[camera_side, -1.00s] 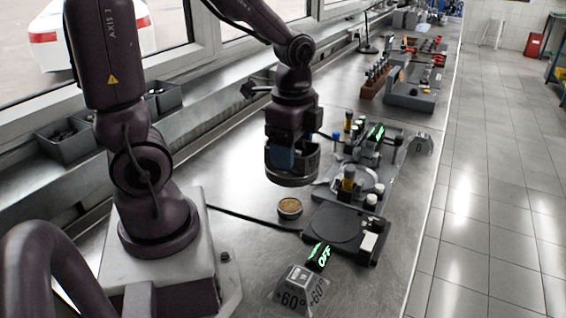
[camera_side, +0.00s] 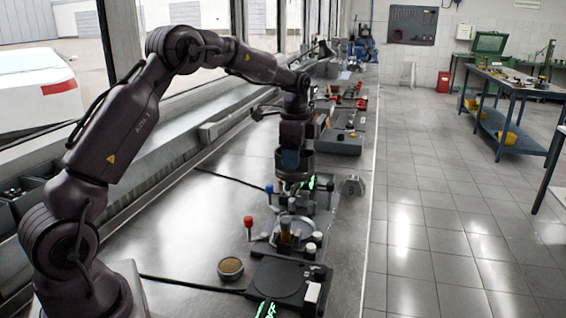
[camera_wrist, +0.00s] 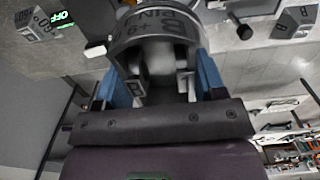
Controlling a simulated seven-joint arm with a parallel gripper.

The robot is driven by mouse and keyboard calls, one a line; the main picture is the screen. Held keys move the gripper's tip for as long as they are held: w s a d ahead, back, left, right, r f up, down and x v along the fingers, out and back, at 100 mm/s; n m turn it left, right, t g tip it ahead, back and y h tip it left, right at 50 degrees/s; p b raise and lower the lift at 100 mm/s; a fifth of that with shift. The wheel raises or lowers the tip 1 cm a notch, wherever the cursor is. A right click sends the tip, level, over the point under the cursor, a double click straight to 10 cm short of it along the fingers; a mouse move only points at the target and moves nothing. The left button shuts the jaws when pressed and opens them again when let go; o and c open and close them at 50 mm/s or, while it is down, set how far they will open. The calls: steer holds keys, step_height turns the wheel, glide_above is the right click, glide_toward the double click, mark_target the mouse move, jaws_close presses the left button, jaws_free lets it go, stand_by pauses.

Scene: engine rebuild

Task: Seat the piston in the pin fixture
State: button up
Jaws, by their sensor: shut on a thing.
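The piston (camera_wrist: 155,32) is a dark grey, hollow cup marked "PIN" and "B", with pale bosses inside. My gripper (camera_wrist: 157,72) is shut on it, with blue fingers on either side of the skirt in the wrist view. In the side view my gripper (camera_side: 291,161) points down over the far bench station, and the piston (camera_side: 294,177) shows just below the fingers. The station with a green lit display (camera_side: 311,184) appears to be the pin fixture. It is partly hidden behind the piston, and I cannot tell whether they touch.
A nearer station has a round plate (camera_side: 280,279), with a small round tin (camera_side: 230,267) to its left. A red-topped post (camera_side: 248,222) and a blue-topped post (camera_side: 269,189) stand nearby. A grey sign block (camera_side: 352,186) is right of the fixture.

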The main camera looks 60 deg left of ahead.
steer(key=shift+w+a+f, duration=0.95)
steer(key=shift+a+f, duration=0.25)
steer(key=shift+a, duration=0.05)
steer(key=shift+f, duration=7.4)
steer(key=shift+f, duration=1)
steer(key=o, duration=1.5)
steer(key=shift+r, duration=3.1)
